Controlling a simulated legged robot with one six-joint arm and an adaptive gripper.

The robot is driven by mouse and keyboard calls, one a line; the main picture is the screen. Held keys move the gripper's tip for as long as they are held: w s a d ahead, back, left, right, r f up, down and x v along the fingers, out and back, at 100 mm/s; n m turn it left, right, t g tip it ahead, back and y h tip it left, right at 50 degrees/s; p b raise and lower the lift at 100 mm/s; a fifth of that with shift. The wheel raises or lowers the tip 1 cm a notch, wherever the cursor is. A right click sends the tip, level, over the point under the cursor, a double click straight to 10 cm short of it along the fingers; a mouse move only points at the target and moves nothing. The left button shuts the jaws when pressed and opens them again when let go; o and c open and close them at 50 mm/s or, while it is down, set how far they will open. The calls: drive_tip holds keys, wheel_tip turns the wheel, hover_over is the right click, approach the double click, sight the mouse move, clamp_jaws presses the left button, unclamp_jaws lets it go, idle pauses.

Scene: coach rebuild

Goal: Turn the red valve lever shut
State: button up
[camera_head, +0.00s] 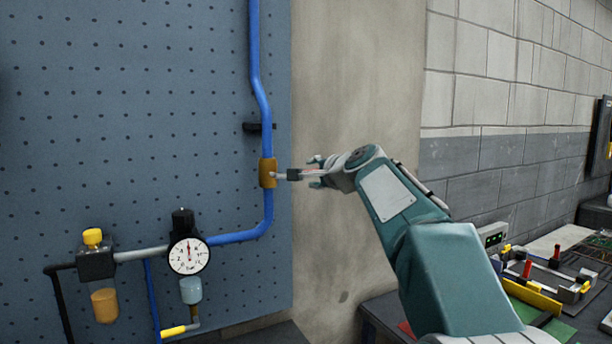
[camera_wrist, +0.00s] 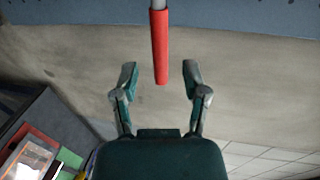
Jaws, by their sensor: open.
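The valve has a brass body (camera_head: 268,172) on the vertical stretch of a blue pipe. Its lever points right, about level, out past the panel edge. The red lever grip (camera_wrist: 160,48) hangs down from the top in the wrist view, with its free end between my fingertips. My gripper (camera_head: 319,172) is open around the lever's end, one finger on each side. In the wrist view, gaps show between the red grip and both fingers of my gripper (camera_wrist: 160,76). In the head view, my fingers partly hide the lever's end.
A blue pegboard (camera_head: 150,110) carries the blue pipe (camera_head: 254,60). A round gauge (camera_head: 188,256) and a yellow-capped fitting (camera_head: 96,262) sit lower left. A cluttered bench (camera_head: 375,310) stands at right. Bare wall lies behind the lever.

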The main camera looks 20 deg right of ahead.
drive_tip(key=v, duration=0.7)
drive_tip(key=shift+s, duration=0.1)
